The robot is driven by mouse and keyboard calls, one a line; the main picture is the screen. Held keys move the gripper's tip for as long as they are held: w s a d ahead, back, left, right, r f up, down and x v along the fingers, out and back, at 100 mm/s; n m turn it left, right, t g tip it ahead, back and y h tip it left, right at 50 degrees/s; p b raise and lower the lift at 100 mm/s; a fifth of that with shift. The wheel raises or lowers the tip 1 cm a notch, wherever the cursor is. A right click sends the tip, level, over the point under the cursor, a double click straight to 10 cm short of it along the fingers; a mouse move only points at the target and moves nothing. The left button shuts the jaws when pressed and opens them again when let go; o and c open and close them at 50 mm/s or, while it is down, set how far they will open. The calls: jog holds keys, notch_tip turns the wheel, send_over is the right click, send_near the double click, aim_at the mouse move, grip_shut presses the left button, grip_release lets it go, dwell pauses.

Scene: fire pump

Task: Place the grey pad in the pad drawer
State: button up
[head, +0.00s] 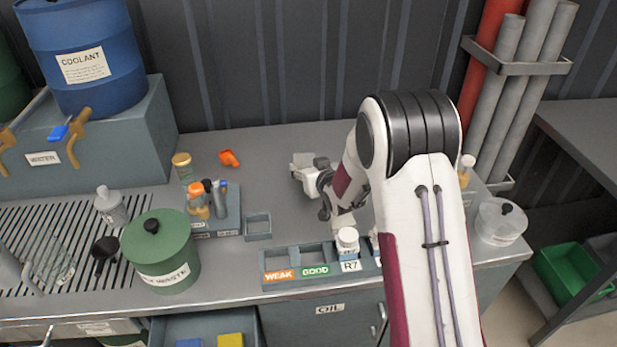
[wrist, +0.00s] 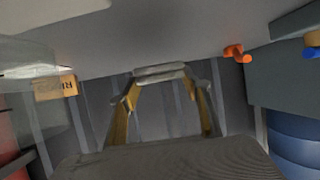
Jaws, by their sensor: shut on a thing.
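My gripper (head: 316,177) is above the bench, left of my forearm. In the wrist view its two fingers (wrist: 160,88) are closed on a small pale grey block, the grey pad (wrist: 160,72), held across the fingertips. The pad also shows in the head view (head: 302,160), partly hidden by the gripper. The open pad drawer (head: 178,328) is under the bench's front edge at the bottom. A blue pad (head: 189,343) and a yellow pad (head: 230,340) lie in it. The picture's lower edge cuts off the rest of its inside.
A sectioned tray (head: 290,279) with WEAK, GOOD and R7 labels lines the front edge, a white-capped jar (head: 347,243) in it. A green waste canister (head: 160,252) stands above the drawer. An orange piece (head: 229,158) lies farther back. The bench between is mostly clear.

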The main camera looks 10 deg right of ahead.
dwell(0.3)
jog(key=shift+f, duration=1.9)
jog(key=o, duration=0.9)
jog(key=shift+f, duration=0.1)
